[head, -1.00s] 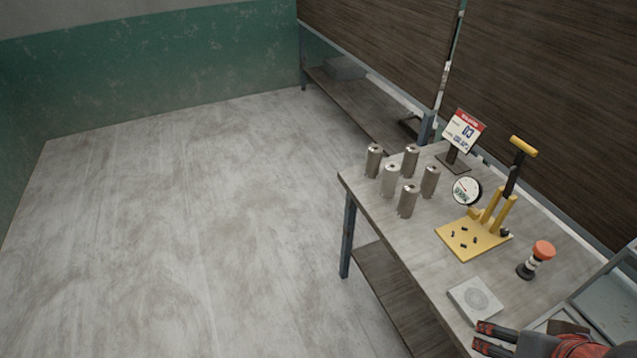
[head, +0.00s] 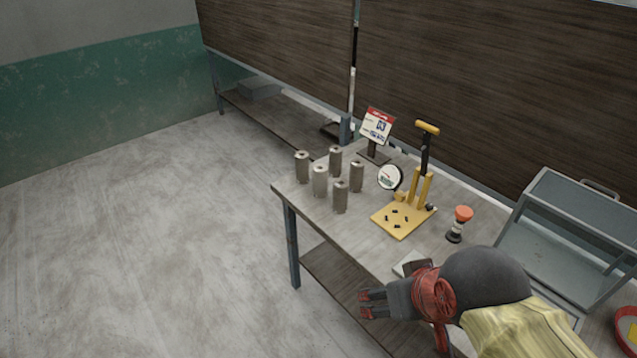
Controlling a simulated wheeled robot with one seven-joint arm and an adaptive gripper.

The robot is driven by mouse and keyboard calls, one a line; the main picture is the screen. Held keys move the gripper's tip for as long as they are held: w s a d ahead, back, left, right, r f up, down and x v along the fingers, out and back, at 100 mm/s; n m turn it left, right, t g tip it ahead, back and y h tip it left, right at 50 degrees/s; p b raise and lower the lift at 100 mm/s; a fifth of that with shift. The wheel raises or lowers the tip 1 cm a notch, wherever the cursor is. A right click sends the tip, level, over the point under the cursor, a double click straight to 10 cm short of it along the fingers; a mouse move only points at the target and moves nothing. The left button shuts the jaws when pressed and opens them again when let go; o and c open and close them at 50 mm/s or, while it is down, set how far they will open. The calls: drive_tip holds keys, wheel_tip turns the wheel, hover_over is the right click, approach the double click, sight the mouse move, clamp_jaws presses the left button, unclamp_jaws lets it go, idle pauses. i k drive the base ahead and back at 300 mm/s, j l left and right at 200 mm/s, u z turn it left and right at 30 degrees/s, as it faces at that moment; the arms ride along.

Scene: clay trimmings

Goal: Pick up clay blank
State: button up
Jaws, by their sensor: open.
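Several grey-brown upright cylinders stand grouped at the far left end of the table; they look like the clay blanks. The front one (head: 341,196) is nearest to me, with a paler one (head: 320,181) behind it to the left. Each has a small dark mark on top. My gripper (head: 369,303) is open and empty, with red-tipped fingers pointing left. It appears in front of the table's near edge, well apart from the cylinders. My arm hides part of the table's near end.
The table (head: 300,196) also holds a yellow lever press (head: 403,220), a round dial (head: 390,177), a sign (head: 377,126), an orange-topped tool (head: 459,224) and a partly hidden pale plate (head: 405,265). A grey cabinet (head: 560,245) stands right. The floor at left is clear.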

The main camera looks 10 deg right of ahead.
sight(320, 170)
drive_tip(key=i+j+z, duration=0.1)
drive_tip(key=i, duration=0.4)
drive_tip(key=i+j+z, duration=0.1)
drive_tip(key=i+j, duration=0.25)
drive_tip(key=i, duration=0.15)
